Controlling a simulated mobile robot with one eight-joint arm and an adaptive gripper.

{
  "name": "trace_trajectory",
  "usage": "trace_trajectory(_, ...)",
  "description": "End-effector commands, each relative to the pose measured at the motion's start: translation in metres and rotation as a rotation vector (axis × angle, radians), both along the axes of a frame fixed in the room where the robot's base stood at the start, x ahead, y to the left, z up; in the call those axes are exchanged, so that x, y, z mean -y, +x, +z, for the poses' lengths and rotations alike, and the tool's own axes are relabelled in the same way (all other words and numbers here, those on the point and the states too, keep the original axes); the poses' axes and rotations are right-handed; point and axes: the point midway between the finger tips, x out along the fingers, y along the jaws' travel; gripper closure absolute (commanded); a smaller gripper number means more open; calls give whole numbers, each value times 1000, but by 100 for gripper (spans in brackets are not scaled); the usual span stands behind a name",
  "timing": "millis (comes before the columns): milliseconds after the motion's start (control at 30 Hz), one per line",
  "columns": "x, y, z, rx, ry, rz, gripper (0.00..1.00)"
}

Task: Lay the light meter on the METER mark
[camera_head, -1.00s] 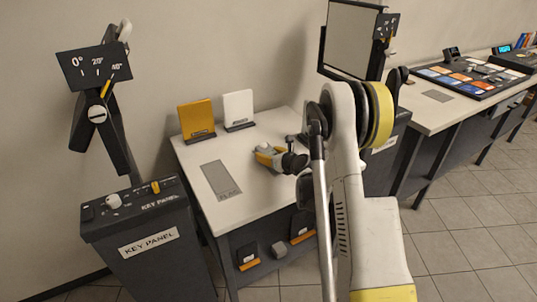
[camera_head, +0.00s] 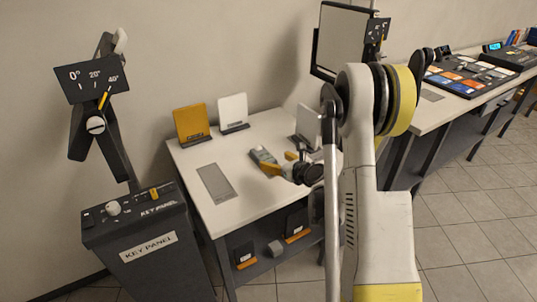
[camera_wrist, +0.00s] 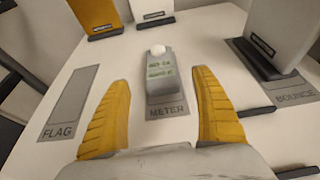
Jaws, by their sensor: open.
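The light meter (camera_wrist: 166,80), a grey box with a white dome and a greenish display, lies flat on the table over the METER mark (camera_wrist: 167,112). The mark's lettered near end shows in front of it; how well the rest lines up is hidden under the meter. In the head view the meter (camera_head: 262,156) lies just beyond my fingertips. My gripper (camera_wrist: 162,76) is open, with one yellow finger on each side of the meter's near end and visible gaps to it. It also shows in the head view (camera_head: 281,163), holding nothing.
The FLAG mark (camera_wrist: 72,100) is bare at left. A pale panel (camera_wrist: 283,35) stands at the BOUNCE mark (camera_wrist: 292,88). Yellow (camera_head: 191,124) and white (camera_head: 233,112) panels stand at the back. The key panel (camera_head: 145,212) is left of the table.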

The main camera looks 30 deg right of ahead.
Motion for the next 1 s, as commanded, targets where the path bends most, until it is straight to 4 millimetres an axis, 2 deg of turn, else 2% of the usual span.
trace_trajectory(167, 0, -17, 9, 7, 8, -4, 24)
trace_trajectory(267, -7, -12, 40, 62, 77, -35, 24)
trace_trajectory(367, -19, -2, 105, 185, 260, -116, 24)
trace_trajectory(400, -23, 0, 137, 246, 365, -163, 24)
trace_trajectory(500, -29, -7, 213, 388, 684, -303, 24)
trace_trajectory(600, -31, -28, 263, 485, 1030, -462, 24)
trace_trajectory(633, -32, -36, 272, 503, 1136, -513, 24)
trace_trajectory(700, -35, -60, 283, 528, 1379, -643, 24)
trace_trajectory(767, -41, -82, 282, 526, 1584, -764, 24)
trace_trajectory(867, -63, -126, 262, 476, 1905, -998, 24)
trace_trajectory(1000, -118, -195, 214, 312, 2254, -1375, 24)
